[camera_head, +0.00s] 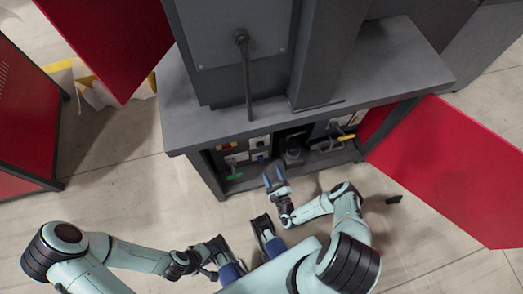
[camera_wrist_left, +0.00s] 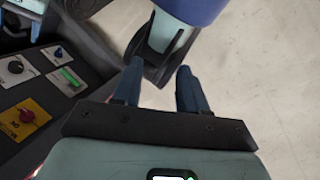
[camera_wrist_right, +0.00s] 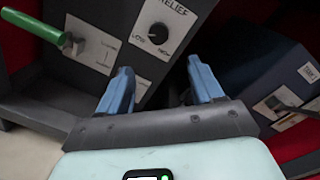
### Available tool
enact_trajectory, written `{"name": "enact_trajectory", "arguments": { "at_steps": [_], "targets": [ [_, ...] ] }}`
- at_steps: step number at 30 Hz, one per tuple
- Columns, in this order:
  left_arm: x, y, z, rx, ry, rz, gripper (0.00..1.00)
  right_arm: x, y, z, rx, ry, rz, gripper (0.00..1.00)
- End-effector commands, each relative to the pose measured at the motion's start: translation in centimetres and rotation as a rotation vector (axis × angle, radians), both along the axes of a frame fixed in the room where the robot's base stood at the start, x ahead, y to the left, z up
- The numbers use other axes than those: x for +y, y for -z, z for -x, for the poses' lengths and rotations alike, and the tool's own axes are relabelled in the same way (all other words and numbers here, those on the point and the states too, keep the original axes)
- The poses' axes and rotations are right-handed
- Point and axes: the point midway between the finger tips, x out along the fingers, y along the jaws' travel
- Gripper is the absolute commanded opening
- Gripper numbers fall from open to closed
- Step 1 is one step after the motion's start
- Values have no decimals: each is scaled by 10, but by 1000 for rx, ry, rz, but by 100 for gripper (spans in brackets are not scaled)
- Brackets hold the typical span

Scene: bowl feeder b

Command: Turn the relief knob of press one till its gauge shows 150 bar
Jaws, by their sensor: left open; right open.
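In the right wrist view, a round black knob (camera_wrist_right: 158,33) sits on a white plate lettered RELIEF, with LOW and HIGH beside it. My right gripper (camera_wrist_right: 161,88) is open and empty, apart from the knob, which appears beyond its fingers. In the head view my right gripper (camera_head: 274,178) is in front of the open cabinet under the grey press bench (camera_head: 210,125). My left gripper (camera_wrist_left: 159,90) is open and empty, low beside my base; in the head view it is small (camera_head: 211,268). No readable gauge shows in any view.
A green-handled lever (camera_wrist_right: 32,27) is left of the relief plate. The left wrist view shows a red button (camera_wrist_left: 27,116) on yellow and a blue knob (camera_wrist_left: 58,52). An open red door (camera_head: 450,170) bounds the cabinet's right side. Floor in front is mostly clear.

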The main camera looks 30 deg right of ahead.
Motion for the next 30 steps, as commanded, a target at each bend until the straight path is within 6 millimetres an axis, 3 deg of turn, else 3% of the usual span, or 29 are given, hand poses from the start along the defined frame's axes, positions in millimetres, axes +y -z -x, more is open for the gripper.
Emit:
{"name": "enact_trajectory", "arguments": {
  "at_steps": [12,18,30],
  "targets": [
    [12,23,-26,-68,-30,-33,43,-12,-1,-82,-5,-10,1,66],
    [18,33,-39,-105,-44,-50,43,-17,-1,-113,-4,-10,-1,66],
    [22,37,-46,-125,-53,-59,43,-19,-2,-127,-2,-9,-4,66]
  ]
}}
